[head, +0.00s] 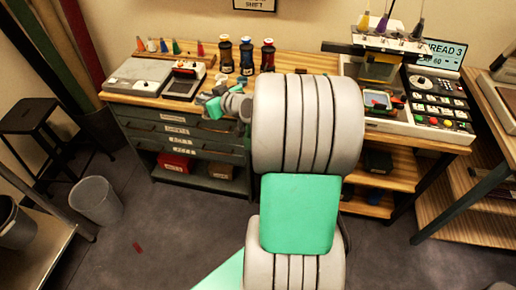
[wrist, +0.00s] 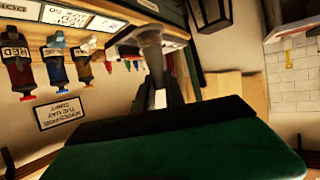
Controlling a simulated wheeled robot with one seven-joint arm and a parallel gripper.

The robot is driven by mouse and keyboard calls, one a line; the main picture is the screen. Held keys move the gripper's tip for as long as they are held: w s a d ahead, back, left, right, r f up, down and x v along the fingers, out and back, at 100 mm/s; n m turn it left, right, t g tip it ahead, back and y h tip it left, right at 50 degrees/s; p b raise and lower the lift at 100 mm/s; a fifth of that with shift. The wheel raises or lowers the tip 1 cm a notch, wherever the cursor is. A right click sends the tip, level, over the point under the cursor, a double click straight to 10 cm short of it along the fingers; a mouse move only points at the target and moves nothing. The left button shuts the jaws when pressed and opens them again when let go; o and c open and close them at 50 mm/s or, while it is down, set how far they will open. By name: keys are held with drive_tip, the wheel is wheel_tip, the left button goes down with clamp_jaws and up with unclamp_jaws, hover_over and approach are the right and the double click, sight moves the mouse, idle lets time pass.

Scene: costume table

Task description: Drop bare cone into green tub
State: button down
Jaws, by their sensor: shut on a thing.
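My gripper (head: 208,98) hangs in front of the left workbench's top edge in the head view. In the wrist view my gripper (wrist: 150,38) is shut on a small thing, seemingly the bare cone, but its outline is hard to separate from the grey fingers. The large dark green block low in the wrist view looks like part of my own arm. I cannot make out a green tub in either view; my thick grey and green arm hides the middle of the head view.
A grey device (head: 184,80) sits left of my gripper. A sewing machine and control panel (head: 436,100) stand right. A grey bin (head: 97,200) is on the floor.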

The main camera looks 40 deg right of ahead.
drive_tip(key=s+d+f+m+h+b, duration=0.15)
drive_tip(key=d+f+b, duration=0.3)
drive_tip(key=d, duration=0.55)
drive_tip(key=s+d+f+m+h+b, duration=0.1)
drive_tip(key=s+d+f+b, duration=0.25)
drive_tip(key=d+f, duration=0.4)
drive_tip(key=f, duration=0.1)
drive_tip(key=d+f+b, duration=0.1)
drive_tip(key=w+f+b, duration=0.1)
drive_tip(key=f, duration=0.1)
drive_tip(key=shift+d, duration=0.35)
drive_tip(key=c, duration=1.3)
unclamp_jaws()
drive_tip(key=shift+s, duration=0.1)
drive_tip(key=v, duration=0.7)
drive_tip(key=shift+s+a+r, duration=0.2)
drive_tip(key=shift+s, duration=0.1)
